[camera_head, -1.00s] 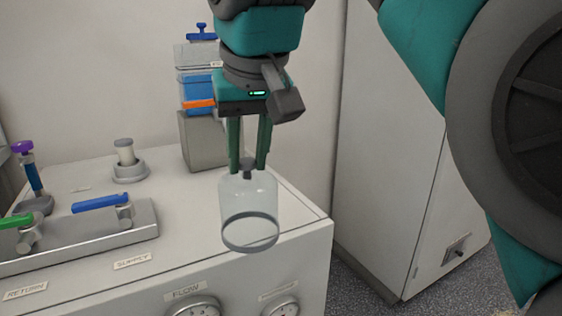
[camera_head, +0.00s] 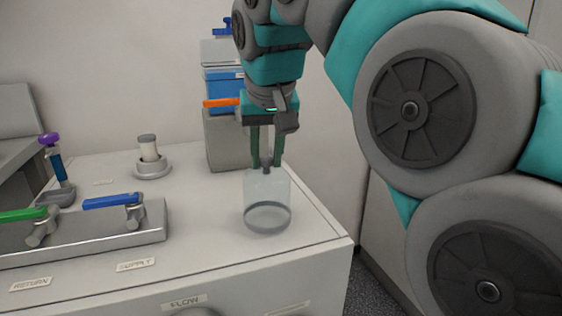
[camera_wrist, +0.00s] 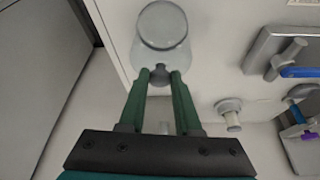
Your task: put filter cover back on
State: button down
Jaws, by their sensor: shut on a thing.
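The filter cover (camera_head: 267,188) is a clear, bell-shaped cup with a grey rim at its open bottom and a small dark knob on top. My gripper (camera_head: 266,163) points down and is shut on that knob. The cover hangs upright over the right part of the cabinet top; its exact height is hard to tell. In the wrist view the cover (camera_wrist: 163,40) is just beyond my fingertips (camera_wrist: 160,75). The exposed filter, a pale cylinder (camera_head: 148,148) in a round grey seat (camera_head: 152,168), stands left of and behind the cover. It also shows in the wrist view (camera_wrist: 231,116).
A metal manifold (camera_head: 90,230) with a blue-handled valve (camera_head: 112,201) and a green-handled valve (camera_head: 22,220) lies at front left. A purple-topped blue valve (camera_head: 54,162) stands behind. A grey block (camera_head: 224,142) with blue containers (camera_head: 223,90) stands behind my gripper. Cabinet top between filter and cover is clear.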

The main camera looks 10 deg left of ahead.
jog(key=shift+f, duration=0.4)
jog(key=c, duration=1.1)
grip_release()
jog(key=shift+f, duration=0.1)
jog(key=o, duration=0.5)
